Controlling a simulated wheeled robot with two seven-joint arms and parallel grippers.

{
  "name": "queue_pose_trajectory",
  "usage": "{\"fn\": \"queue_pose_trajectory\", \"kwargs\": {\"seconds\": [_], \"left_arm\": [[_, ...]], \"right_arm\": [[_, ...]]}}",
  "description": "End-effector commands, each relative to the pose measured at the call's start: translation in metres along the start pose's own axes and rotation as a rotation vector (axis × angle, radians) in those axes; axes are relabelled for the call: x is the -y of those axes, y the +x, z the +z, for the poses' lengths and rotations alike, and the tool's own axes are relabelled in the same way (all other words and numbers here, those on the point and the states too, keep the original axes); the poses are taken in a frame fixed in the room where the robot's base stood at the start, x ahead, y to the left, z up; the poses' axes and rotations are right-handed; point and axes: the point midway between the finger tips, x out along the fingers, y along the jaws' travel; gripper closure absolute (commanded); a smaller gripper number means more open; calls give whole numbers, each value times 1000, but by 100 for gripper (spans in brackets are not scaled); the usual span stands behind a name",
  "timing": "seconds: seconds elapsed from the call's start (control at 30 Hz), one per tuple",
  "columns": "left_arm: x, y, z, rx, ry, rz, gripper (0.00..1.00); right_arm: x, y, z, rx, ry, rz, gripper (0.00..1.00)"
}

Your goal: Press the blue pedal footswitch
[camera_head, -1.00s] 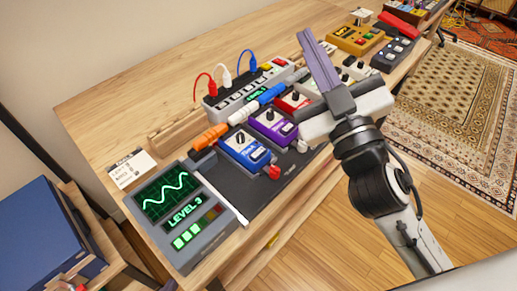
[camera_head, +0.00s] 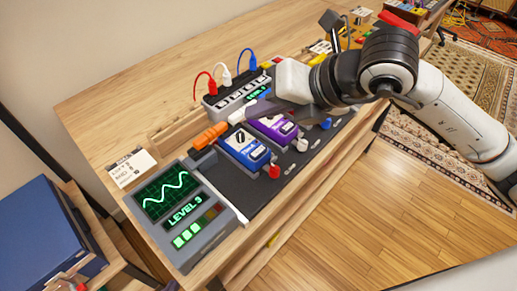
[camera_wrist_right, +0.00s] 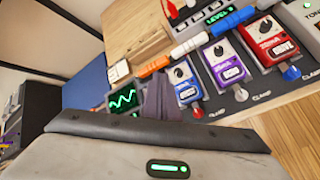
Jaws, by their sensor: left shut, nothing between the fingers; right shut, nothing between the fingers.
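The blue pedal (camera_head: 239,146) sits on the dark pedal board at its left end, with a knob on top and a dark footswitch (camera_head: 258,154) on its lower part. In the right wrist view the blue pedal (camera_wrist_right: 180,75) is just right of the fingers. My right gripper (camera_head: 252,112) reaches in from the right above the board, its purple-grey fingers shut and empty. The fingertips look above and behind the blue pedal and purple pedal (camera_head: 269,128); contact is not visible. The shut fingers (camera_wrist_right: 162,92) also show in the wrist view. My left gripper is not in view.
A monitor reading LEVEL 3 (camera_head: 183,214) stands left of the board. An orange plug (camera_head: 209,137) and a power strip (camera_head: 236,98) with cables lie behind the pedals. A red pedal (camera_wrist_right: 267,42) is farther right. A red clamp knob (camera_head: 273,171) is beside the blue pedal.

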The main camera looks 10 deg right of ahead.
Motion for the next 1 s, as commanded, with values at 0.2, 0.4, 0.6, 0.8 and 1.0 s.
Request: {"fn": "queue_pose_trajectory", "kwargs": {"seconds": [0.2,0.4,0.6,0.8,1.0], "left_arm": [[0,0,0,-1,0,0,100],[0,0,-1,-2,0,-1,100],[1,3,2,-3,1,-1,100],[1,12,9,-2,4,0,100],[-1,24,17,-5,12,5,100]], "right_arm": [[10,-2,6,17,1,-43,100],[9,-2,5,16,0,-39,100],[12,3,2,14,0,-39,100],[23,17,-8,13,1,-39,100],[39,37,-23,13,1,-39,100]]}}
